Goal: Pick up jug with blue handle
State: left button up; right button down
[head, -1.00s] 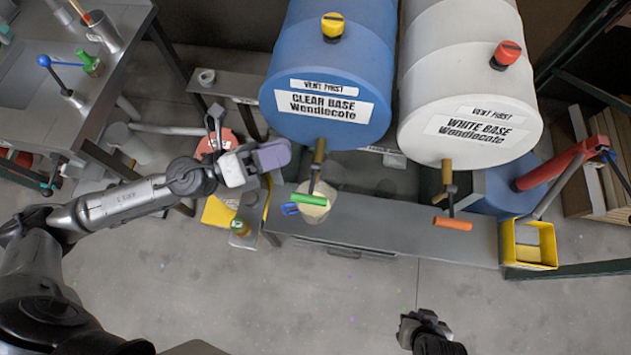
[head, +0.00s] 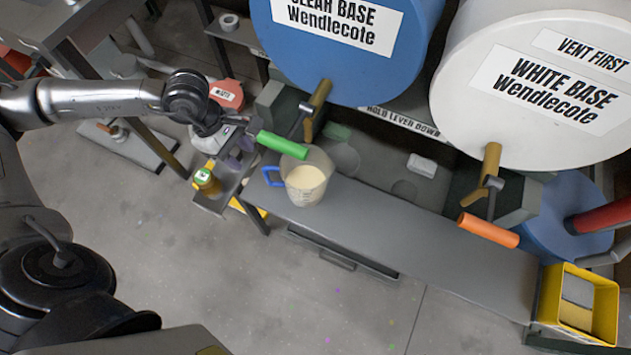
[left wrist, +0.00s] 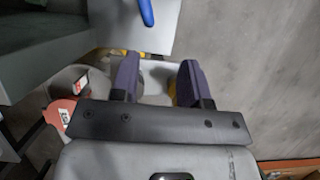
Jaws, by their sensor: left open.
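The clear jug (head: 308,182) holds a pale cream content and stands upright on the grey shelf, below the blue drum's green-handled tap. Its blue handle (head: 271,176) points left in the head view. My left gripper (head: 239,158) is left of the handle and apart from it, with open, empty jaws. In the left wrist view, the open purple fingers (left wrist: 157,76) have a gap between them, and part of the blue handle (left wrist: 146,12) shows beyond them at the top edge. The jug's body is out of that view. My right gripper is not in view.
The green tap lever (head: 282,145) hangs close above the jug and near my left gripper. A small green-and-amber container (head: 207,181) stands at the left. The orange tap lever (head: 489,230) and yellow bin (head: 595,325) are at the right. The shelf (head: 400,240) is clear right of the jug.

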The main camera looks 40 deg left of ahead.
aim_at(291, 185)
pick_arm(q)
jog(key=d, duration=0.3)
jog(key=w+d+b, duration=0.1)
jog(key=d, duration=0.4)
jog(key=shift+w+d, duration=0.3)
jog(key=shift+w, duration=0.1)
jog(key=d+f+b, duration=0.2)
jog(key=f, duration=0.1)
jog(key=d+f+b, duration=0.1)
jog(key=shift+w+d+f, duration=0.3)
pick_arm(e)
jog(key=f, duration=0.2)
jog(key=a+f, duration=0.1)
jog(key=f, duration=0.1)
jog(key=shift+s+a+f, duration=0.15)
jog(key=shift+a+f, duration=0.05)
